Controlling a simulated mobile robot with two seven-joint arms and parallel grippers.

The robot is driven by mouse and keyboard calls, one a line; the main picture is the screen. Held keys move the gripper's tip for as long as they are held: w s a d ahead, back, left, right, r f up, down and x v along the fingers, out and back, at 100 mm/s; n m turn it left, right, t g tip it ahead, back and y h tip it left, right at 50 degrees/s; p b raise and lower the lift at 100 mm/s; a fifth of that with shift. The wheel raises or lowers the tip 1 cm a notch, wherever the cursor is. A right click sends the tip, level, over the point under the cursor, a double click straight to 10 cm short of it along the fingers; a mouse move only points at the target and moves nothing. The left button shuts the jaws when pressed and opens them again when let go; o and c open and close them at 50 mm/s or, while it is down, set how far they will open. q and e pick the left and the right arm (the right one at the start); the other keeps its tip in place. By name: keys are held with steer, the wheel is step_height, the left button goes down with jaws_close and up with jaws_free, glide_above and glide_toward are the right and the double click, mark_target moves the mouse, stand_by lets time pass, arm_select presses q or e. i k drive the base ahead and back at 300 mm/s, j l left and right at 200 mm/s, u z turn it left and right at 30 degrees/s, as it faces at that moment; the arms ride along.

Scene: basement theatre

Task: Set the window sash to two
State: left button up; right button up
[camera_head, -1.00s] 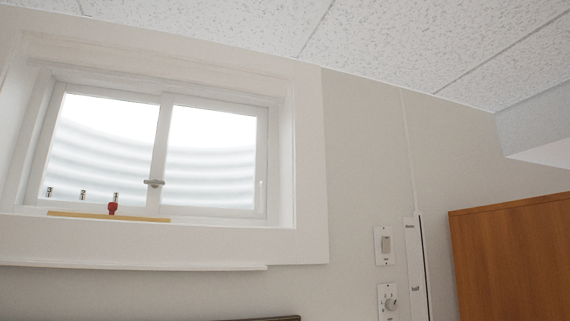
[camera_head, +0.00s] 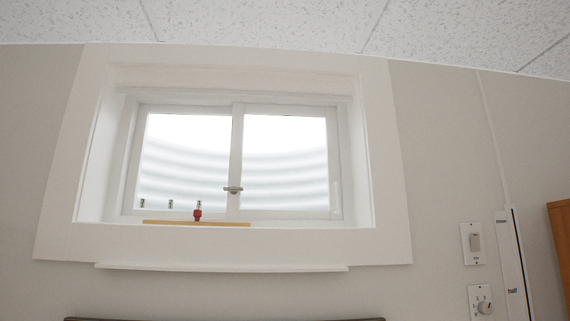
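The window (camera_head: 236,165) is a white-framed slider with two panes, set in a deep white recess high on the wall. A grey latch (camera_head: 233,189) sits on the middle stile between the panes. A yellow strip (camera_head: 165,222) lies along the bottom of the left pane. Several small marks stand above the strip, too small to read well. A red peg or pointer (camera_head: 197,214) stands on the strip, below the rightmost mark. A small white handle shows at the right pane's edge. Neither of my grippers is in view.
A white ledge (camera_head: 220,268) juts out below the window. To the right are a wall switch (camera_head: 474,243), a rotary dial (camera_head: 483,305) and a vertical slotted strip marked "half" (camera_head: 513,270). A wooden panel (camera_head: 558,235) stands at the right edge. A dark edge (camera_head: 225,319) shows at the bottom.

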mark_target(234, 211)
steer(key=i+j, duration=0.1)
steer(key=j, duration=0.25)
steer(key=i+j, duration=0.1)
steer(key=j, duration=0.25)
steer(key=i+j, duration=0.1)
steer(key=j, duration=0.25)
steer(key=i+j, duration=0.1)
steer(key=j, duration=0.2)
